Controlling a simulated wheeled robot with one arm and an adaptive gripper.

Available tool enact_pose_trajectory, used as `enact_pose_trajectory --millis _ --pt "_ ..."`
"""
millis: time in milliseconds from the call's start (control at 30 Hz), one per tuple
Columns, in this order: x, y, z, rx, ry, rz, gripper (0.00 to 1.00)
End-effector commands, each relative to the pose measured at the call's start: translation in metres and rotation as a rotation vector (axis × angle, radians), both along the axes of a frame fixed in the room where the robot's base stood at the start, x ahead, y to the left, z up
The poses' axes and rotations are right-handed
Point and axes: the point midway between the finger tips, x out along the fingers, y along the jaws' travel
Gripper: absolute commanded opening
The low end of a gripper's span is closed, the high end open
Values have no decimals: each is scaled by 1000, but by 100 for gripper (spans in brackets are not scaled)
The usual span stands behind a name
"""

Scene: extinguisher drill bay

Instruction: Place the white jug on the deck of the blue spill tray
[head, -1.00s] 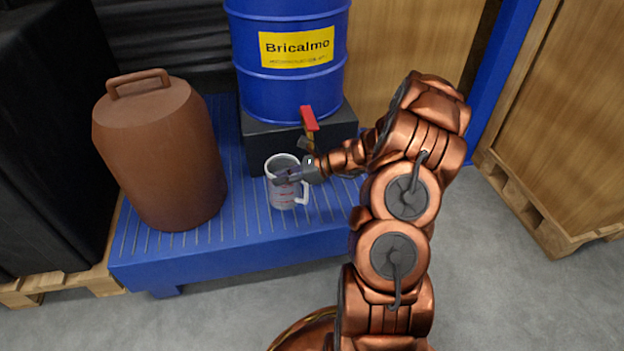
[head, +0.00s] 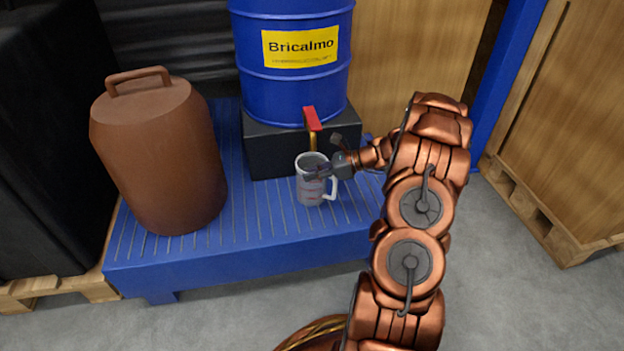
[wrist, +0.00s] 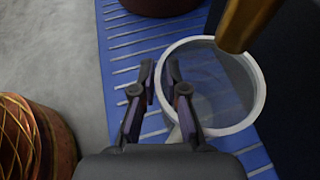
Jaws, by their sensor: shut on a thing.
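In the wrist view, the fingers of my gripper (wrist: 162,75) straddle the near side of the jug's round rim (wrist: 262,95), one apparently inside and one outside. The jug looks empty from above. The slatted tray deck (wrist: 125,45) shows below and left.
A blue drum (head: 290,85) stands on a black block (head: 270,150) behind the jug. Its red-handled tap (head: 312,119) is close to the jug; its brass part (wrist: 245,20) overhangs the rim. A large brown container (head: 160,150) stands on the tray's left; deck is clear between.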

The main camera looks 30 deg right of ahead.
Motion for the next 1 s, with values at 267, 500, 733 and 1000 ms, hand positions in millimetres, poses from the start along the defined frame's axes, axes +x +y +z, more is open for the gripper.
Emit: enact_pose_trajectory --millis 267,500,733,1000 --pt "0 0 -8 -1 -2 0 0" --pt "0 0 -9 0 -2 -1 25" --pt "0 0 -9 0 -2 -1 39" --pt "0 -1 -7 -1 -2 0 39"
